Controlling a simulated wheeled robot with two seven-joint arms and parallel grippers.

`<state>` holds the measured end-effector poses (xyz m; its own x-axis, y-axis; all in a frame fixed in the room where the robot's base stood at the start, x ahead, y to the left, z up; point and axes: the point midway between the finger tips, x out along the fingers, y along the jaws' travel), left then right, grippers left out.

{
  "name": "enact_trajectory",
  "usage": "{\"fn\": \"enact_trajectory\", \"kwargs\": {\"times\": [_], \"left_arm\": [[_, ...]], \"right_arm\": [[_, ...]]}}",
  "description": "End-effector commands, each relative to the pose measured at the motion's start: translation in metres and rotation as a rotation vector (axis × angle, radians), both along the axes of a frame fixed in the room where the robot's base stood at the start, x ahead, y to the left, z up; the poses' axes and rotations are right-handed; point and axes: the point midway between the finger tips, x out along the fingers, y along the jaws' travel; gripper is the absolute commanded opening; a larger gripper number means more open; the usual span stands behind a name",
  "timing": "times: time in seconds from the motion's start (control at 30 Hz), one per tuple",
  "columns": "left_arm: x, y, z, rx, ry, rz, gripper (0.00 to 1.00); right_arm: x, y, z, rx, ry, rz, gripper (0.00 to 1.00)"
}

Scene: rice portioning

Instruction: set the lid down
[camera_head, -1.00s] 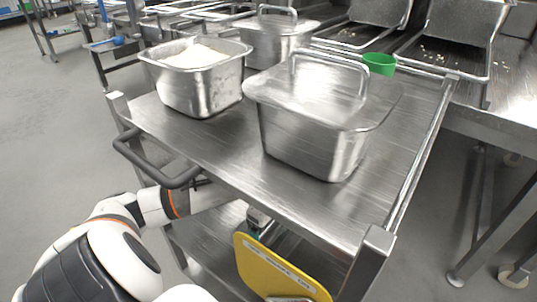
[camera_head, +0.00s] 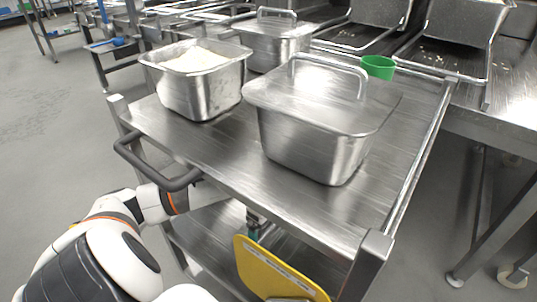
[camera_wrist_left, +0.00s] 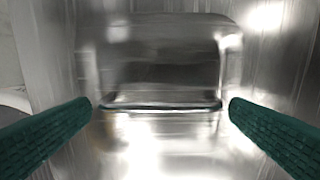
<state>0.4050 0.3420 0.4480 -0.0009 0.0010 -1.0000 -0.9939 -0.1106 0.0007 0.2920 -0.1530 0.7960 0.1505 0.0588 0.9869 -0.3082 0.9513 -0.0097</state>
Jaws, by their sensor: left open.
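My left gripper (camera_head: 257,232) is partly hidden below the front edge of the cart's top, over the lower shelf. In the left wrist view its two green fingers (camera_wrist_left: 160,112) are open and apart. Between and beyond them is a blurred shiny metal surface with a dark-edged bar (camera_wrist_left: 160,107); it may be a lid with its handle, but I cannot tell for sure. A metal lid (camera_head: 312,100) with a raised handle sits on the near right container (camera_head: 310,145). My right gripper is not in view.
An open container of rice (camera_head: 200,85) stands at the cart's left. Another lidded container (camera_head: 275,42) and a green cup (camera_head: 379,67) are behind. A yellow board (camera_head: 275,270) is at the cart's front. The cart top (camera_head: 300,205) is clear in front of the containers.

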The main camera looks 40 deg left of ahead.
Motion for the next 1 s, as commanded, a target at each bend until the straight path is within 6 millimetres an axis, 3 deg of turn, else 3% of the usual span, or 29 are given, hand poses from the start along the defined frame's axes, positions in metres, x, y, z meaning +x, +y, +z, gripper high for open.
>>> {"fn": "enact_trajectory", "kwargs": {"times": [0.1, 0.3, 1.0], "left_arm": [[0.001, 0.0, 0.027, 0.001, -0.004, -0.002, 1.0], [0.0, 0.0, 0.046, 0.0, 0.0, 0.0, 1.0], [0.0, 0.0, 0.048, -0.001, 0.0, 0.0, 1.0]], "right_arm": [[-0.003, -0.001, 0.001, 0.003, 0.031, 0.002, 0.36], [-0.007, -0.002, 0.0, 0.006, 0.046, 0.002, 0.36], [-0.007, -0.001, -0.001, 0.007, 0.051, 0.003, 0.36]]}}
